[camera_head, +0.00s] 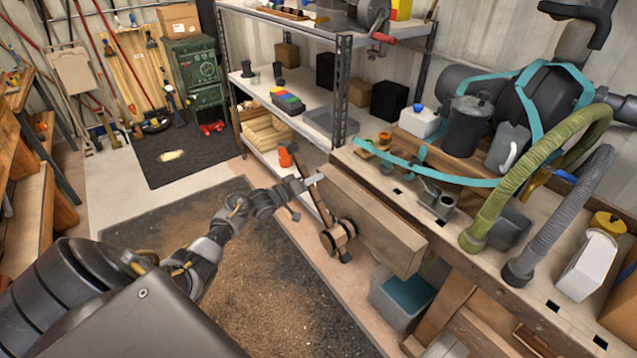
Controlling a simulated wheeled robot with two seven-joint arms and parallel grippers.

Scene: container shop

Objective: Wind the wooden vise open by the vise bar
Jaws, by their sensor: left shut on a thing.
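The wooden vise (372,222) is on the end of the workbench, with its thick wooden jaw facing my left arm. Its round wooden screw hub (338,236) sticks out in front of the jaw. The dark vise bar (319,204) passes the hub at a slant, with its upper end leaning to the left. My left gripper (303,186) reaches in from the left and is shut on the upper part of the bar. The fingertips are small here, so the exact grip is hard to see. My right gripper is out of view. The gap behind the jaw is not clearly visible.
The workbench (400,190) carries a grey hose (560,225), a green hose (535,175) and a dark canister (467,125). A grey bin (400,298) stands below the vise. Metal shelving (342,90) stands behind.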

